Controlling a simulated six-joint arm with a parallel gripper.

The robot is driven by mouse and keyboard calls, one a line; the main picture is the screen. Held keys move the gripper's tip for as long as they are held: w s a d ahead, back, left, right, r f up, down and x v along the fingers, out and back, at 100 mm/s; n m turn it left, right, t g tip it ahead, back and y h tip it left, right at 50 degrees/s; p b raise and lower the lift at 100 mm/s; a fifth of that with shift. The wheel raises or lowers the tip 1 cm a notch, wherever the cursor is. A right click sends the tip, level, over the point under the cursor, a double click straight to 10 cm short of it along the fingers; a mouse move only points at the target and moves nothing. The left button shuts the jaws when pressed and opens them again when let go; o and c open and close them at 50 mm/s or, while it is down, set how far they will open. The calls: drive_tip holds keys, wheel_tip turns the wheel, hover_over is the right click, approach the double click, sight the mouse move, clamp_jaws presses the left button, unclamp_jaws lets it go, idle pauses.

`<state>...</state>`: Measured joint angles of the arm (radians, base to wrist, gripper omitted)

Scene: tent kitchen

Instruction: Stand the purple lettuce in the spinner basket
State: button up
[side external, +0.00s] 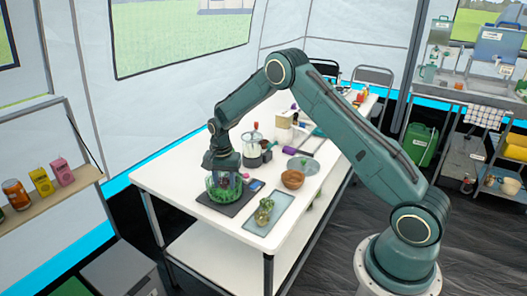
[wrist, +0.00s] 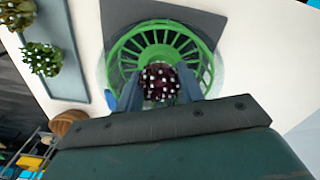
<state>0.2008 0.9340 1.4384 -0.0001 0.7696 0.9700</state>
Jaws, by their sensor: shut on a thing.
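The purple lettuce (wrist: 159,82) is a dark purple head with white specks, seen in the wrist view between the two fingers of my gripper (wrist: 157,92). My gripper is shut on it. The green spinner basket (wrist: 152,33) is a round slatted bowl around and below the lettuce. In the side view the gripper (side external: 223,172) points down into the basket (side external: 212,189), with its fingers within the rim. Whether the lettuce touches the basket floor cannot be told, as the gripper hides part of it.
The basket is on a dark mat (side external: 233,208) near the table's front left corner. A grey-blue tray (side external: 283,199) with green lettuce (wrist: 42,59) lies beside it. A brown bowl (side external: 292,179), a metal pan (side external: 303,166) and a dark-based jar (side external: 252,153) stand farther back.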

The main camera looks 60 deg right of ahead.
sight(224, 180)
drive_tip(key=shift+f, duration=0.4)
drive_tip(key=o, duration=0.5)
drive_tip(key=shift+c, duration=0.2)
drive_tip(key=shift+r, duration=0.1)
drive_tip(key=shift+r, duration=5.35)
drive_tip(key=shift+r, duration=0.15)
